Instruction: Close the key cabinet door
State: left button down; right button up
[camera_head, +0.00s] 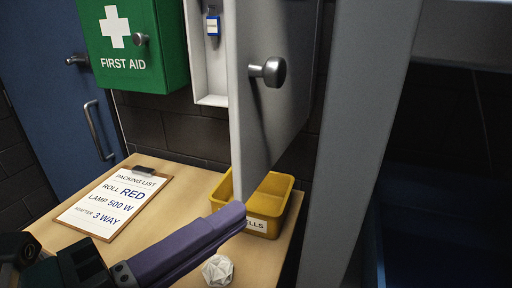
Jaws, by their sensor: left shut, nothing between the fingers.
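The key cabinet (207,85) is a white box on the wall at the top centre, with a blue-tagged key (213,25) hanging inside. Its pale grey door (262,110) stands open, swung out towards me, with a round metal knob (271,72) on the face turned to the right. My left gripper (240,211) comes in from the lower left. Its purple fingers are shut and empty, their tips just below the door's lower edge in the picture. I cannot tell whether they touch the door. My right gripper is not in view.
A wooden table (190,178) bears a clipboard (115,205) with a packing list, a yellow bin (282,190) and a white faceted object (218,270). A green first aid box (140,45) hangs left of the cabinet. A grey upright (355,150) stands at the right.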

aim_at(237, 178)
pick_arm(q)
jog(key=w, duration=0.2)
jog(key=w+d+p, duration=0.1)
jog(key=w, duration=0.1)
jog(key=w+d+p, duration=0.1)
jog(key=w, duration=0.1)
jog(key=shift+w+d+r, duration=0.1)
jog(key=shift+w+d, duration=0.1)
jog(key=shift+w+a, duration=0.3)
jog(key=shift+a, duration=0.3)
jog(key=shift+a, duration=0.1)
